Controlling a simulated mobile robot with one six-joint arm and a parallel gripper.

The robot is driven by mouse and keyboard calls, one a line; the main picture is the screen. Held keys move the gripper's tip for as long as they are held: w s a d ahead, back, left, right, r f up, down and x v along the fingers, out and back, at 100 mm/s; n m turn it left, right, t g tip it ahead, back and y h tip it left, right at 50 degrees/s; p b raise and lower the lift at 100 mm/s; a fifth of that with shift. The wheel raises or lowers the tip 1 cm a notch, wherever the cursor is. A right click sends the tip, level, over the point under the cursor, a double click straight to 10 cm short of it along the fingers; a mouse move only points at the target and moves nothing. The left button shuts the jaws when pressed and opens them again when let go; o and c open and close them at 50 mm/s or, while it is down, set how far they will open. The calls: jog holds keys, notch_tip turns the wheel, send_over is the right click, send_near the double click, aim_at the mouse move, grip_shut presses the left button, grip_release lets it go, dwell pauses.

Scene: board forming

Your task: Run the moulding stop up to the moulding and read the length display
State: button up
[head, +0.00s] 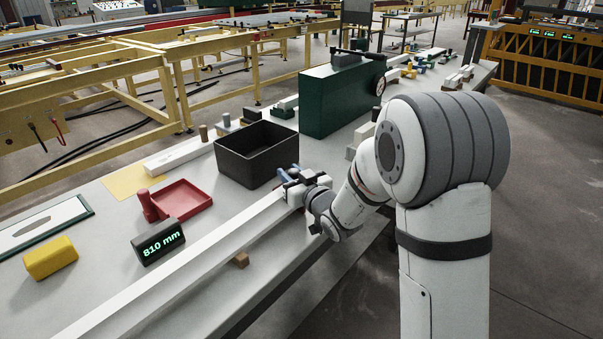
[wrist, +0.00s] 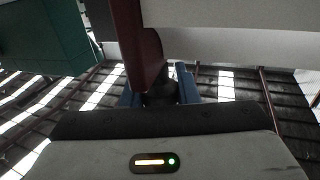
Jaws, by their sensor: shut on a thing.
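The moulding (head: 190,262) is a long white bar along the bench, running from the lower left up to my gripper. The length display (head: 158,243) is a small dark block with green digits reading 810 mm. My gripper (head: 290,174) is at the moulding's far end. In the wrist view its blue fingers (wrist: 160,88) are shut on a black knob below a dark red plate, which looks to be the moulding stop (wrist: 136,42). The white moulding (wrist: 230,45) appears beside the plate. Whether they touch, I cannot tell. The head view mostly hides the stop behind my gripper.
A black open bin (head: 256,158) stands just behind my gripper. A large green box (head: 338,100) stands farther along the bench.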

jog(key=shift+s+a+f, duration=0.1)
jog(key=shift+s+a, duration=0.05)
jog(key=shift+s, duration=0.05)
jog(key=shift+s+a, duration=0.2)
jog(key=shift+s, duration=0.05)
jog(key=shift+s+a+b, duration=0.65)
jog(key=shift+s+b, duration=0.05)
jog(key=shift+s, duration=0.15)
jog(key=shift+f, duration=0.1)
jog(key=o, duration=1)
jog(key=shift+c, duration=0.2)
